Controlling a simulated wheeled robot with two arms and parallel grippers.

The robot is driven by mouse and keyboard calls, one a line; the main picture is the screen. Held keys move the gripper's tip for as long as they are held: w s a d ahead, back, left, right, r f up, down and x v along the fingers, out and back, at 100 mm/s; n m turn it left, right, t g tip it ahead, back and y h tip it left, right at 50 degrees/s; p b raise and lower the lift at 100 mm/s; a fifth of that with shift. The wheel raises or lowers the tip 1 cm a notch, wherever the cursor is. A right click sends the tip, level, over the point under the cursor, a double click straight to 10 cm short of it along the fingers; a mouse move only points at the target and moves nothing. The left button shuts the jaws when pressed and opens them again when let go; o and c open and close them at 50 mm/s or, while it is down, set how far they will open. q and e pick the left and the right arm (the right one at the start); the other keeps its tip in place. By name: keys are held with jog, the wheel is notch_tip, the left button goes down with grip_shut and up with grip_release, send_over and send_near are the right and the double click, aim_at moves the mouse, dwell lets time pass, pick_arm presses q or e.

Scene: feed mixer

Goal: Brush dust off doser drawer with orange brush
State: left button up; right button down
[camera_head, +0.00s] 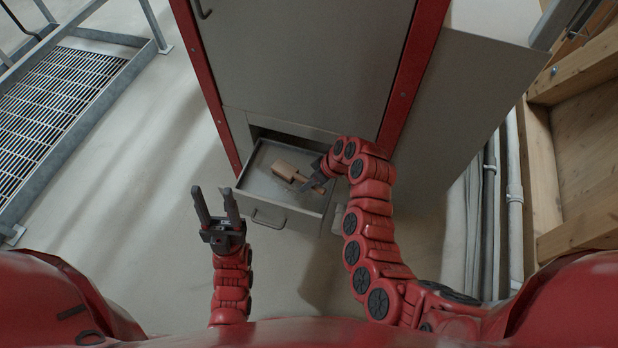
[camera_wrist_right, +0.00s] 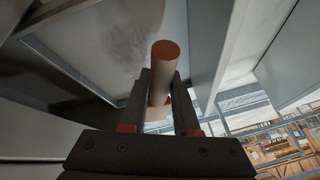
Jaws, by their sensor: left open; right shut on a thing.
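The doser drawer (camera_head: 262,184) is pulled out at the bottom of the grey cabinet, with its handle (camera_head: 268,219) on the front. The brush (camera_head: 284,170) has a tan block head and lies over the drawer's inside; I cannot tell whether it touches the floor of the drawer. My right gripper (camera_head: 316,177) is shut on the brush's handle. In the right wrist view the orange-brown handle (camera_wrist_right: 161,72) stands between the two fingers, and the brush head is mostly hidden. A blotchy grey surface (camera_wrist_right: 125,40) shows behind it. My left gripper (camera_head: 215,192) is open and empty, left of the drawer.
The cabinet (camera_head: 305,60) with red corner posts rises behind the drawer. A metal grating platform (camera_head: 50,110) stands at the left. Pipes (camera_head: 490,210) and a wooden frame (camera_head: 545,200) are at the right. The floor left of the drawer is clear.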

notch_tip(320, 180, down, 9)
jog(key=b, duration=0.5)
jog(key=shift+a+f, duration=0.15)
jog(key=w+a, duration=0.1)
jog(key=a, duration=0.1)
jog(key=w+a+b, duration=0.1)
jog(key=a, duration=0.2)
jog(key=w+a+b, duration=0.1)
jog(key=a, duration=0.2)
jog(key=shift+w+a+r, duration=0.1)
jog(key=shift+a+r, duration=0.15)
jog(key=shift+a, duration=0.4)
jog(key=shift+f+b, duration=0.6)
